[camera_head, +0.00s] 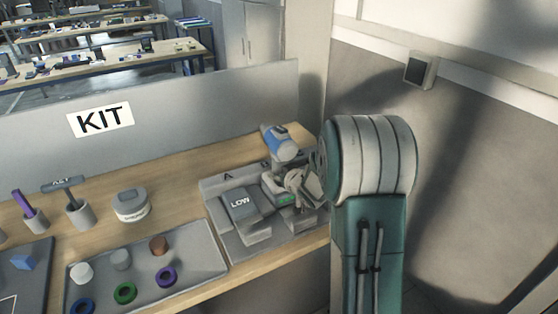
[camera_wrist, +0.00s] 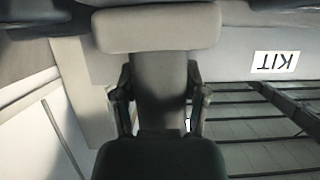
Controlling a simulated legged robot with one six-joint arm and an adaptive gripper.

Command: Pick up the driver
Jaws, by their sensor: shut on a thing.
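The driver (camera_head: 280,143), a blue and grey tool, is at the back right of the bench in the head view, above the grey fixture near the B mark. My gripper (camera_head: 301,184) is right beside and below it, and partly hides what lies between. In the wrist view my gripper (camera_wrist: 163,98) has a finger on each side of a grey upright part (camera_wrist: 158,80), which I take to be the driver's. It is shut on this part. A wide pale block tops it, and a dark rounded shape covers its lower end. I cannot tell whether the driver still touches its support.
The fixture (camera_head: 222,185) carries a grey block marked LOW (camera_head: 242,204) on the left. A tray (camera_head: 205,262) with rings and small cylinders lies front left. Cups with tools (camera_head: 80,214) and a round grey container (camera_head: 131,206) stand further left. A panel marked KIT (camera_head: 200,110) closes the back.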

